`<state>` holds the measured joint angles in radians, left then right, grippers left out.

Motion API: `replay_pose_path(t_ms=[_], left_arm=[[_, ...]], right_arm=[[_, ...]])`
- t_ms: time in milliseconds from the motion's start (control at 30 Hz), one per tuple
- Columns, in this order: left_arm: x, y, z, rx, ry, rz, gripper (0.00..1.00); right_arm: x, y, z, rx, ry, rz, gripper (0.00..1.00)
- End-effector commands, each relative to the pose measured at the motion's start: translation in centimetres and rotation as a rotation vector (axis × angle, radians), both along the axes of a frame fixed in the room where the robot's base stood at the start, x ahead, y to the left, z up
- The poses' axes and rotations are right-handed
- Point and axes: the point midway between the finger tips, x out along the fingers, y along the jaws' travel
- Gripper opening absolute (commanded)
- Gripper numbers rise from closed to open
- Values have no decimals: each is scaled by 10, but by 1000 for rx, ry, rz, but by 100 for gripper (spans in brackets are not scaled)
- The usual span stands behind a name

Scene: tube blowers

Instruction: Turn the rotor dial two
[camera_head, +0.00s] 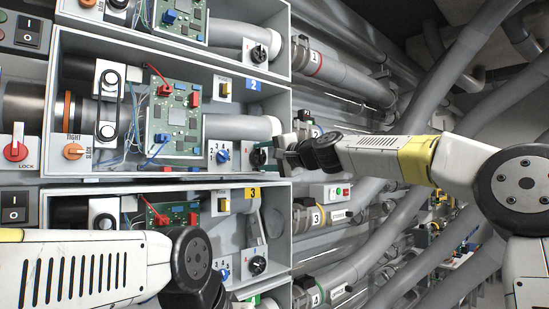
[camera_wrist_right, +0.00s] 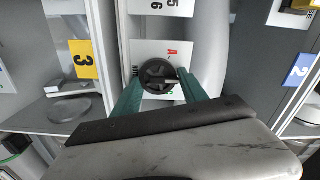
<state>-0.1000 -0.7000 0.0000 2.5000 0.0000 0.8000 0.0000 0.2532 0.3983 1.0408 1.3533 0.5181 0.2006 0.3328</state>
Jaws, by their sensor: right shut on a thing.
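The rotor dial of box two is a round black knob (camera_head: 259,157) on a white plate at the right end of the box marked with a blue 2. My right gripper (camera_head: 277,153) reaches in from the right at the dial. In the right wrist view its green fingers (camera_wrist_right: 160,84) stand on both sides of the dial and are shut on it. My left arm shows at the lower left, with its gripper out of view.
A blue knob (camera_head: 222,156) sits just left of the dial. Box three (camera_head: 280,185) below and the box above have similar black dials. A red lock knob (camera_head: 15,151) and an orange knob (camera_head: 73,151) are at the left. Large grey pipes (camera_head: 400,170) run behind my right arm.

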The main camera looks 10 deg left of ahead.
Motion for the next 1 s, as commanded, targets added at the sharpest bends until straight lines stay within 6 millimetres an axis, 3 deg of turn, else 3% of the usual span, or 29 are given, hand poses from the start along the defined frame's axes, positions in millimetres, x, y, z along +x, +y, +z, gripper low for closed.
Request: replay_pose_path(t_ms=[433, 467, 533, 767, 1000], left_arm=[[0, 0, 0, 0, 0, 0, 36], [0, 0, 0, 0, 0, 0, 36], [0, 0, 0, 0, 0, 0, 36], [0, 0, 0, 0, 0, 0, 36], [0, 0, 0, 0, 0, 0, 36]], right_arm=[[3, -1, -8, -4, 17, -1, 10], [3, -1, -8, -4, 17, 0, 54], [3, -1, -8, -3, 16, 1, 68], [2, -2, -7, -4, 15, 0, 69], [-6, -16, -7, -2, 17, -2, 69]])
